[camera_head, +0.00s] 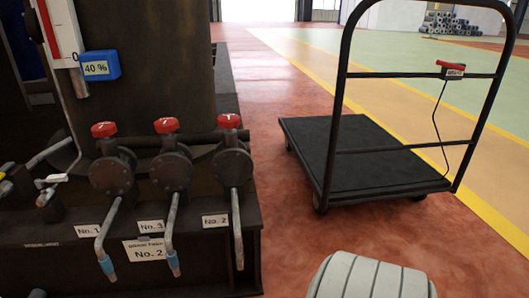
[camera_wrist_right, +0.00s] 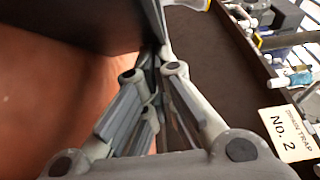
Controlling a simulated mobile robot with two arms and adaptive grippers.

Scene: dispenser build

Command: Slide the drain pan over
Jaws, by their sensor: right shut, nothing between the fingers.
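My right gripper (camera_wrist_right: 155,52) shows in the right wrist view, shut with nothing between its fingers. Its fingertips are close to a broad dark flat piece (camera_wrist_right: 75,18) at the upper left, which may be the drain pan; I cannot tell for sure, nor whether they touch. A dark brown panel (camera_wrist_right: 215,85) with a "Drain Trap No. 2" label (camera_wrist_right: 290,133) lies to the right of the fingers. In the head view I cannot make out a drain pan. Neither gripper shows in the head view.
The dispenser's red-capped valves (camera_head: 172,165) and bent outlet pipes (camera_head: 238,230) stand at the left over its dark base. A black platform trolley (camera_head: 335,145) stands at the right. The red floor (camera_head: 270,215) between them is clear.

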